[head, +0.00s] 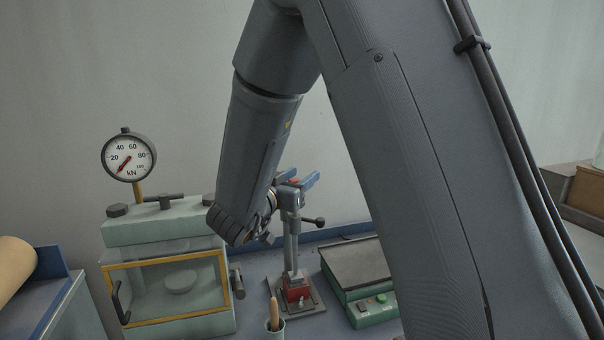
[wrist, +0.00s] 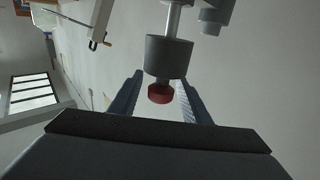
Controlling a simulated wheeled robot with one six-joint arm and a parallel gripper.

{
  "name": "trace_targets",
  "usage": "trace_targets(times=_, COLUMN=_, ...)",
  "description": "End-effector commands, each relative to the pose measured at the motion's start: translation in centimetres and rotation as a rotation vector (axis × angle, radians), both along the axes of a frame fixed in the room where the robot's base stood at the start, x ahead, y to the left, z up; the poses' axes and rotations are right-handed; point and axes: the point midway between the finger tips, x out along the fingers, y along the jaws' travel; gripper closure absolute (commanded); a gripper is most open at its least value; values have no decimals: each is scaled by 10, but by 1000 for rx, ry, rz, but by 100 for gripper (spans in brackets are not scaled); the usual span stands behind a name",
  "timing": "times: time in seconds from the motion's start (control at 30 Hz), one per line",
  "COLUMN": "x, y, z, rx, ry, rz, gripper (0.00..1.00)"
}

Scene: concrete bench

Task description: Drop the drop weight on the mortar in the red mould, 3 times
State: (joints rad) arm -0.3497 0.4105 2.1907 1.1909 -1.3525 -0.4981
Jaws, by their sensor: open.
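The drop weight is a dark grey cylinder (wrist: 168,57) on a metal rod, with a red knob (wrist: 160,93) at its end in the wrist view. In the head view the upright rod stand (head: 291,240) rises over the red mould (head: 296,288), which sits on a base plate on the bench. My gripper (head: 297,182), with blue fingers, is at the top of the stand. It is open, and in the wrist view (wrist: 158,96) the red knob shows between the fingers, with gaps on both sides. The mortar inside the mould cannot be made out.
A pale green press (head: 165,235) with a yellow-framed window and a dial gauge (head: 129,156) stands left of the stand. A green-based device (head: 362,280) is close on the right. A cup (head: 274,326) with a wooden-handled tool stands in front.

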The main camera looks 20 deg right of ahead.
Motion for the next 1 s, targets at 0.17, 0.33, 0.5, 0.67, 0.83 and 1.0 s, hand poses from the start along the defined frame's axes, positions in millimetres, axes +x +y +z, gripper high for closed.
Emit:
trace_targets(times=0.17, x=7, y=-7, z=0, rx=1, ry=0, rz=0, gripper=57)
trace_targets(times=0.33, x=7, y=-7, z=0, rx=1, ry=1, rz=1, gripper=57)
trace_targets(times=0.5, x=7, y=-7, z=0, rx=1, ry=1, rz=0, gripper=74)
trace_targets(times=0.67, x=7, y=-7, z=0, rx=1, ry=1, rz=0, gripper=100)
trace_targets(times=0.83, x=7, y=-7, z=0, rx=1, ry=1, rz=1, gripper=100)
trace_targets(times=1.0, x=7, y=-7, z=11, rx=1, ry=-1, rz=0, gripper=100)
